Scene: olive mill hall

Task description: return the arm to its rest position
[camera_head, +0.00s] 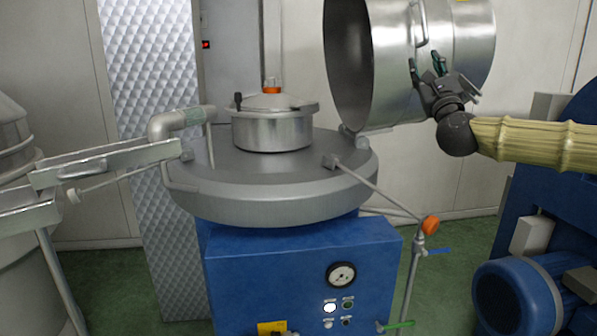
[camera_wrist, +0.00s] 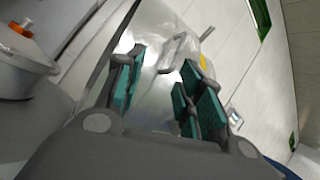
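My arm, in a ribbed yellowish sleeve (camera_head: 540,140), reaches in from the right edge in the head view. My gripper (camera_head: 427,66) is in front of the large steel drum-shaped cover (camera_head: 390,70), a little below its bar handle (camera_head: 421,24). The wrist view shows the green-padded fingers of my gripper (camera_wrist: 161,70) spread apart with nothing between them. The handle (camera_wrist: 172,52) shows just beyond the fingertips there, on the cover's shiny wall (camera_wrist: 152,105). I cannot tell whether the fingers touch the cover.
The cover stands tilted up beside a round steel vessel top (camera_head: 270,185) with a smaller lidded pot (camera_head: 272,130). A blue cabinet (camera_head: 300,265) is below. A thin rod with an orange knob (camera_head: 430,225) and a blue motor (camera_head: 520,295) stand at right. Green floor (camera_head: 455,275) shows between.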

